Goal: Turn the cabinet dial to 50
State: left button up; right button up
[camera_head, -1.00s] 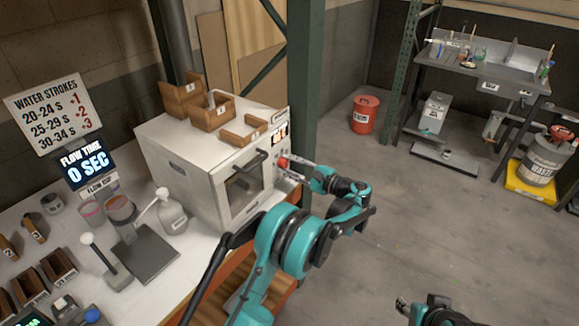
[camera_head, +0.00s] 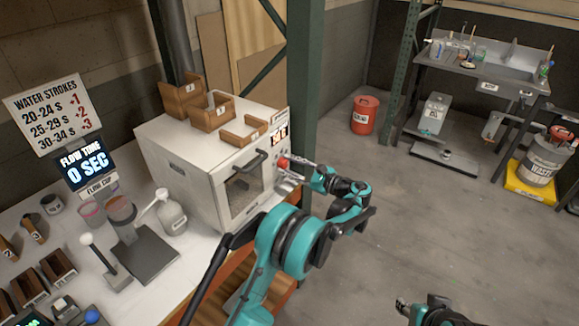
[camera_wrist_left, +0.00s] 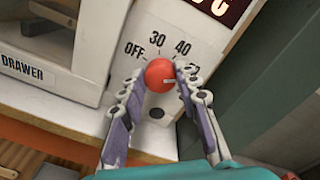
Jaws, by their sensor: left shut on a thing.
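The white cabinet (camera_head: 185,165) stands on the bench, with its dial panel at its right front. The round red dial (camera_wrist_left: 160,75) has a white pointer line toward the right, near a number partly hidden by a finger. The marks OFF, 30 and 40 show around it. My left gripper (camera_wrist_left: 160,82) is shut on the dial, one finger on each side. In the head view the left gripper (camera_head: 287,165) reaches the panel from the right. My right gripper (camera_head: 404,306) shows only in part at the bottom, away from the cabinet; its jaw state is unclear.
A lit display (camera_wrist_left: 220,8) sits above the dial, cut off in the wrist view. A green post (camera_head: 303,100) stands close behind the cabinet's right side. Wooden boxes (camera_head: 210,115) sit on the cabinet top. The floor to the right is open.

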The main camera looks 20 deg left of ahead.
pick_arm(q)
jog(key=o, duration=1.2)
jog(key=shift+c, duration=0.2)
jog(key=v, duration=1.2)
